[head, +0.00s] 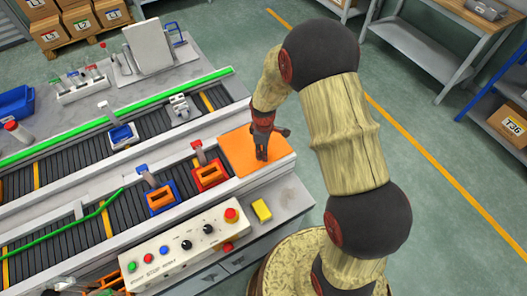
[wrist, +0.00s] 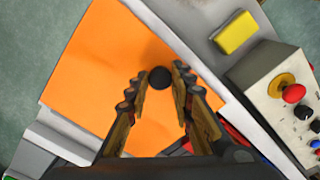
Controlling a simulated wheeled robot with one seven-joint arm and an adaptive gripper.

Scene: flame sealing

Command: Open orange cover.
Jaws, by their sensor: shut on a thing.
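The orange cover (head: 238,158) is a flat orange plate at the right end of the near conveyor, and it looks closed. It fills the middle left of the wrist view (wrist: 95,75). A round black knob (wrist: 160,78) stands on it. My gripper (head: 262,150) reaches down over the cover, and its two fingers (wrist: 160,84) are shut on the knob, one on each side. In the head view the knob is hidden by my gripper.
A control panel (head: 160,255) with a red button (head: 231,215) and a yellow block (head: 261,211) lie in front of the cover. Red (head: 210,174) and blue (head: 161,198) bins stand on the conveyor to its left. Open floor lies to the right.

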